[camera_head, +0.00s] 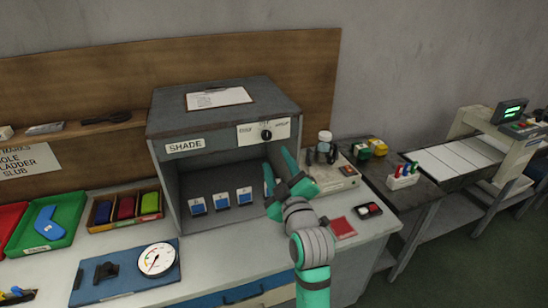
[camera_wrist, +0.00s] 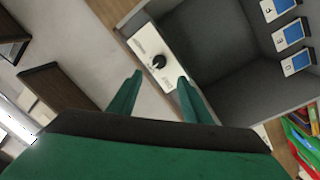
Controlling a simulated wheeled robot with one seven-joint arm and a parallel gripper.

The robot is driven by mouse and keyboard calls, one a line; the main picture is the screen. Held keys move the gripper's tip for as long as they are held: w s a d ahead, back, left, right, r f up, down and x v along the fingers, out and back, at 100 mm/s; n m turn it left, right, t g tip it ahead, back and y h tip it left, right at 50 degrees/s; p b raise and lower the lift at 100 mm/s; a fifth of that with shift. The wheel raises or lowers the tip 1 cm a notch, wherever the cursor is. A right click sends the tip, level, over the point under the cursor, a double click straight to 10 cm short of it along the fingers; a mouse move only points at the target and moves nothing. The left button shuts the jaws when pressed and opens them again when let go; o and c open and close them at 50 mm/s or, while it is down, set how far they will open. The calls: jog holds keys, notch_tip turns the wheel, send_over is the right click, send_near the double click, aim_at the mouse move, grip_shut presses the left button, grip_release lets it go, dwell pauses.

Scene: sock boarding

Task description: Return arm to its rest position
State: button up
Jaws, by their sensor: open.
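My gripper (camera_head: 280,168) is in front of the right side of the grey shade cabinet, above the white worktop. Its two green fingers are spread with nothing between them. In the wrist view my gripper (camera_wrist: 158,95) is open, with the cabinet's white dial panel (camera_wrist: 158,61) beyond the fingertips. The dial panel with its black knob (camera_head: 266,134) also shows at the cabinet's upper right in the head view. My arm reaches up from the bottom of the head view and hides part of the worktop.
The shade cabinet (camera_head: 165,128) holds several blue-and-white cards (camera_head: 221,201). Left are a green tray (camera_head: 70,212) with a blue piece, a colour box (camera_head: 150,217) and a gauge (camera_head: 156,259) on a blue board. Right are a red pad (camera_head: 343,228) and a pen holder (camera_head: 403,182).

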jog(key=shift+s, duration=0.1)
jog(key=s+a+f+m+h, duration=0.2)
jog(key=s+f+m, duration=0.3)
jog(key=s+f, duration=0.55)
jog(key=s+a+f+m+h, duration=0.15)
jog(key=s+f+m, duration=0.4)
jog(key=f, duration=0.85)
jog(key=s+f+g, duration=0.1)
jog(key=s+f, duration=0.2)
jog(key=s, duration=1.3)
jog(key=s+d+f+m+g+h, duration=0.1)
jog(key=s+f+g, duration=0.1)
jog(key=s, duration=1.5)
jog(key=shift+s+f, duration=0.15)
jog(key=shift+f, duration=0.3)
jog(key=shift+d, duration=0.15)
jog(key=shift+s, duration=0.15)
